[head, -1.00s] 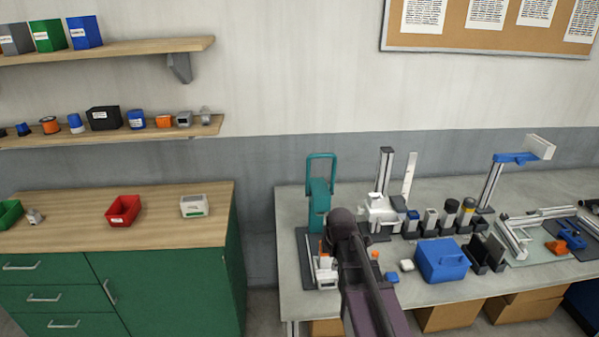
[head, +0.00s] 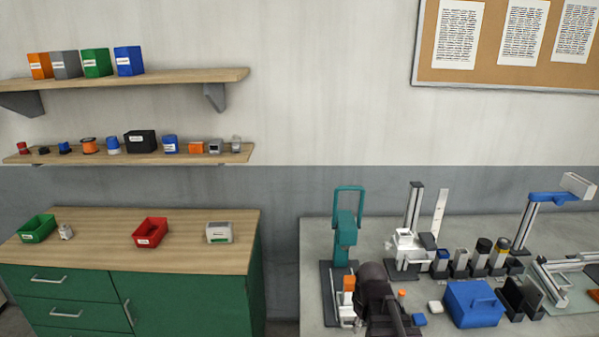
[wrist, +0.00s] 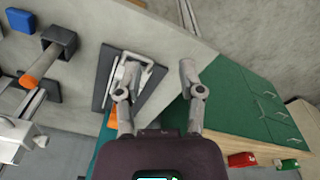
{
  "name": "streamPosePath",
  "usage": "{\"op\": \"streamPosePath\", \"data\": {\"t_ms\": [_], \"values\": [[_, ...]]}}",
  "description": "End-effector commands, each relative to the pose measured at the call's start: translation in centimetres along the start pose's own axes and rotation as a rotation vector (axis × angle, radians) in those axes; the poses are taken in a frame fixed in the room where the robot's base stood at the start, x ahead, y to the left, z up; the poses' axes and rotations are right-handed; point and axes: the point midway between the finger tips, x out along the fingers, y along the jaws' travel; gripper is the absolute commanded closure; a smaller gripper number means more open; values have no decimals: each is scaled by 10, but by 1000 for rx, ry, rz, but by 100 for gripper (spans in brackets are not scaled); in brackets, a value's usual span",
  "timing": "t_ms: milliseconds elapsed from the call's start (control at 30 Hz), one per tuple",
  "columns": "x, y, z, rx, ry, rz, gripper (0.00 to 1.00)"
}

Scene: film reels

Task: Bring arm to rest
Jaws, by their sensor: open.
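My gripper is open in the wrist view (wrist: 160,105), its two grey fingers apart with nothing between them. The fingers stand out above the left end of the grey workbench and its edge, with the green cabinet beyond. In the head view my dark arm (head: 382,300) reaches over the bench's left end and hides part of what lies behind it. The fingertips cannot be made out there.
A teal press (head: 346,235) with an orange block (head: 349,283) stands beside my arm. A blue box (head: 474,303) and several black holders are to the right. The green cabinet (head: 185,300) bears a red bin (head: 150,232) and a green bin (head: 38,228). A gap separates cabinet and workbench (head: 312,255).

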Motion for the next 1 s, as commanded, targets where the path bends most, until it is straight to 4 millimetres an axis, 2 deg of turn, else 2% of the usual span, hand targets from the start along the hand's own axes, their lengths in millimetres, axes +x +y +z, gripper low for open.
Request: {"op": "streamPosePath", "data": {"t_ms": [200, 400, 600, 1000], "values": [[2, -12, 22, 284, -34, -13, 50], [3, -18, 32, 455, -55, -15, 50], [3, -20, 35, 508, -62, -15, 50], [3, -20, 35, 507, -62, -15, 50]]}}
